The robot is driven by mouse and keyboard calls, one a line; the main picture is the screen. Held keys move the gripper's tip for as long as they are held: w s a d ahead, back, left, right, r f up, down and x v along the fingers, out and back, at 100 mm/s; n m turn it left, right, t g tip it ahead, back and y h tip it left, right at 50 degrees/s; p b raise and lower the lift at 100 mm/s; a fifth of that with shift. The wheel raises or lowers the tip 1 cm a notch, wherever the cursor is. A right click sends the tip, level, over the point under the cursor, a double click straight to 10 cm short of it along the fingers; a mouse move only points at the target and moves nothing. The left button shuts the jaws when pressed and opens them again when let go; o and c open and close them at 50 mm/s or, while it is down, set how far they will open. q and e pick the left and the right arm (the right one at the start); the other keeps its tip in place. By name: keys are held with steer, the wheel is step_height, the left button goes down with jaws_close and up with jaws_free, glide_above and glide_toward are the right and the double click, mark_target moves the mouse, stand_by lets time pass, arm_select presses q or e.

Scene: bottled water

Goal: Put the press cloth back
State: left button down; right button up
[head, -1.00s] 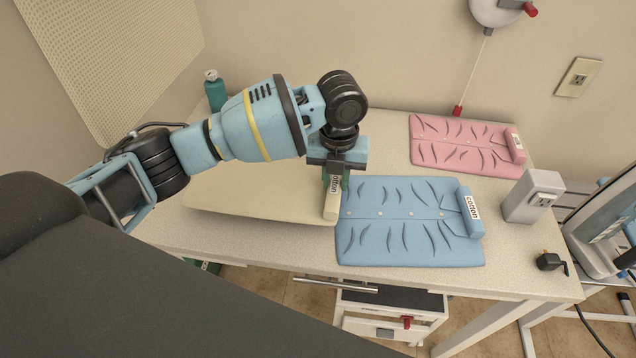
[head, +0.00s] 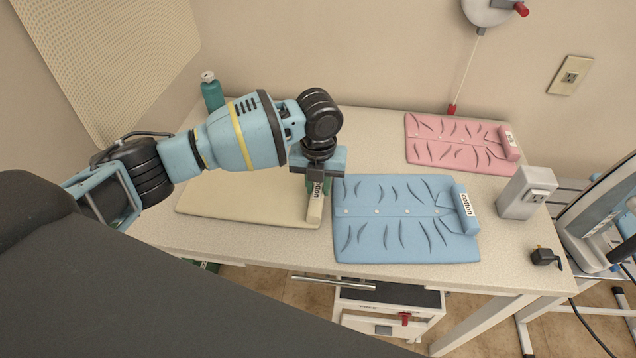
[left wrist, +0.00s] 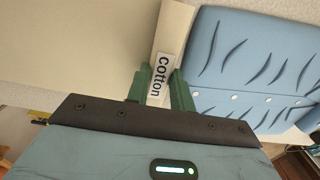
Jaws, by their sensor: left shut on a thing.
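The cream press cloth (head: 235,206) is a flat sheet at the table's left, with a raised bar along its right edge labelled "cotton". My left gripper (head: 318,186) points down and is shut on that bar. In the left wrist view, the green fingers (left wrist: 160,82) stand either side of the label, with the sheet (left wrist: 75,45) spreading left. The cloth looks flat on or just above the table; I cannot tell if it touches. My forearm hides part of its far side. My right gripper is out of view.
A blue shirt (head: 395,215) with a "cotton" tag lies close to the right of the cloth. A pink shirt (head: 455,143) lies at the back right.

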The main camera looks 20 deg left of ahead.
arm_select(q)
steer(key=shift+f, duration=0.15)
steer(key=c, duration=1.2)
jaws_free()
step_height(320, 180, up, 12)
steer(key=shift+r, duration=0.2)
